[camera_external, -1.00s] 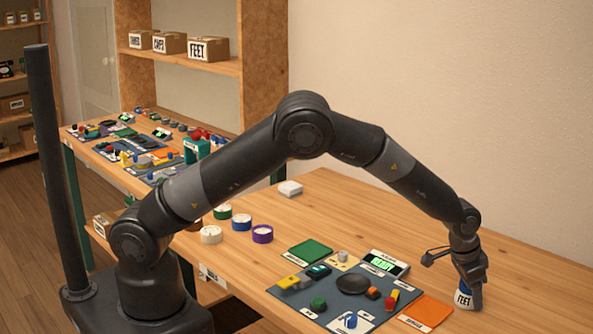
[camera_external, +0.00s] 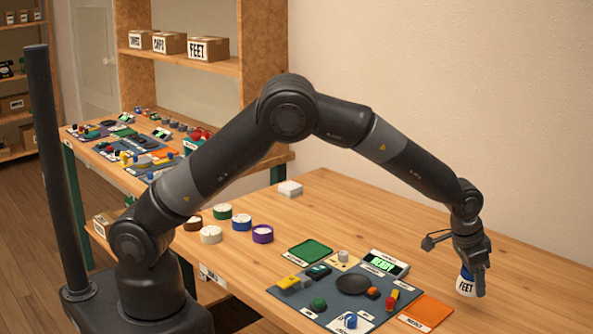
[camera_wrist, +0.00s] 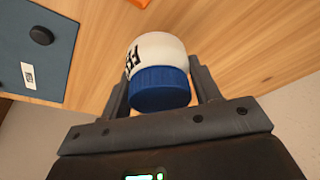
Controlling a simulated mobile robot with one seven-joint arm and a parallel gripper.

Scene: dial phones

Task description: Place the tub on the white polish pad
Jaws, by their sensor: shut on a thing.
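The tub (camera_external: 466,285) is white with a blue lid and a label reading FEET. My gripper (camera_external: 471,280) is shut on it, at the right of the table, beyond the orange pad. In the wrist view the tub (camera_wrist: 157,62) sits between the two fingers, its blue lid toward the camera and its white body pointing away. The tub appears to be a little above the wood. A small white flat block (camera_external: 290,188) lies at the table's back left, far from my gripper; I cannot tell if it is the white polish pad.
A blue-grey panel (camera_external: 330,315) with a black disc, knobs and a lit display (camera_external: 384,264) fills the table's front. A green pad (camera_external: 310,250) and an orange pad (camera_external: 428,310) flank it. Several round tubs (camera_external: 242,223) stand at left. Bare wood lies behind the panel.

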